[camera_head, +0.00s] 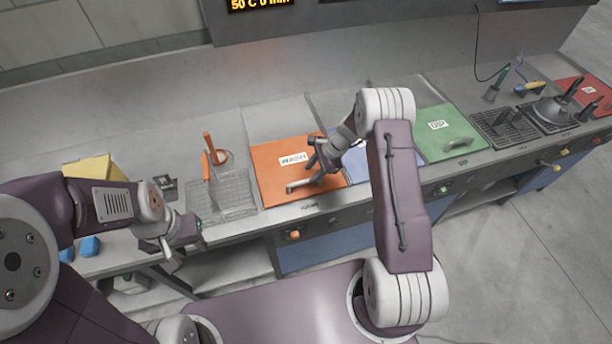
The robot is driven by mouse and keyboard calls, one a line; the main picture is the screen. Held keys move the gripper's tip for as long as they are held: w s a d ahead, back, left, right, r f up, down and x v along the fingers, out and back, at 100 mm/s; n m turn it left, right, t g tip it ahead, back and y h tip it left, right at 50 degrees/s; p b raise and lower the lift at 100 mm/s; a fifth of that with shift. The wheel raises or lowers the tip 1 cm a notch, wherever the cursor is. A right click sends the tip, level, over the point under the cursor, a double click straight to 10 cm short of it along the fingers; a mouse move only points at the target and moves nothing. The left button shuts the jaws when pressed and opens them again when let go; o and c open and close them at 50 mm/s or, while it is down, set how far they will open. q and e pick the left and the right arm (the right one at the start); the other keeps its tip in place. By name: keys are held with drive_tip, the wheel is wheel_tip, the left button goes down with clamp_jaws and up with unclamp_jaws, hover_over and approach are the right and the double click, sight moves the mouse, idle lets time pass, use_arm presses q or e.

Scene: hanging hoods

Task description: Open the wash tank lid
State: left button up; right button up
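The wash tank lid (270,158) is an orange square panel labelled WASH, lying flat and closed in the counter. Its grey bar handle (298,186) is near the front edge. My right gripper (313,154) is above the right part of the lid, just behind the handle. Its fingers look spread, with nothing between them. I cannot tell whether any part touches the handle. My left gripper (184,246) is at the counter's front edge, left of the lid and below the wire basket. Its fingers are too small and overlapped to judge.
A wire basket (232,192) with orange-handled tools stands left of the lid. A blue lid (362,164), partly hidden by my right arm, and a green lid (432,122) lie to the right. Racks (497,126) and a red lid (586,90) are farther right.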

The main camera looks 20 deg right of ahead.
sight(307, 181)
drive_tip(key=p+x, duration=0.1)
drive_tip(key=x, duration=0.3)
drive_tip(key=shift+s+a+f, duration=0.1)
drive_tip(key=shift+s+f, duration=0.05)
drive_tip(key=shift+f, duration=0.25)
clamp_jaws()
drive_tip(key=shift+w, duration=0.25)
idle(0.8)
